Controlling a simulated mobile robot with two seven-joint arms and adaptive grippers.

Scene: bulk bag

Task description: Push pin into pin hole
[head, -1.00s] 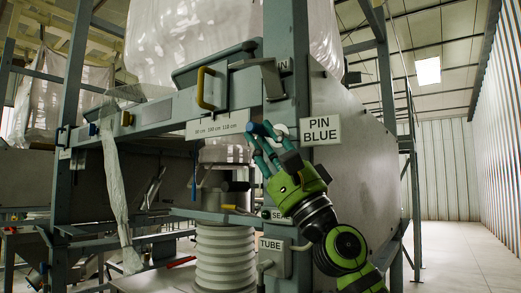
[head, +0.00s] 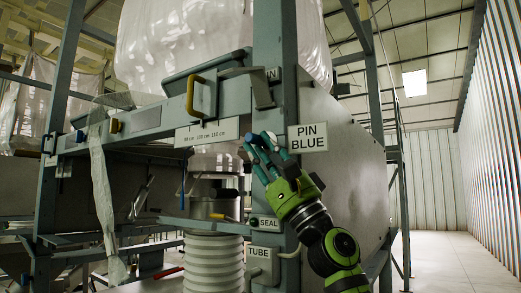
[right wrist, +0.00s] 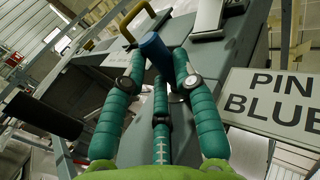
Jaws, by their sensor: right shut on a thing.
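My right gripper (head: 259,143) has teal fingers and a green body, and reaches up in front of the grey post (head: 275,45), just left of the PIN BLUE sign (head: 307,137). In the right wrist view the fingers (right wrist: 155,72) are closed around a blue cylindrical pin (right wrist: 153,46). The pin points up and away from the palm, towards the grey frame. The pin hole is not visible; the pin and fingers hide part of the post. I cannot tell whether the pin touches the post. My left gripper is not in view.
A yellow handle (head: 192,96) and a grey latch bracket (head: 246,73) stick out above my right gripper. SEAL (head: 268,223) and TUBE (head: 263,252) signs are below it. A white bulk bag (head: 185,40) hangs above. Clear floor (head: 455,255) lies at right.

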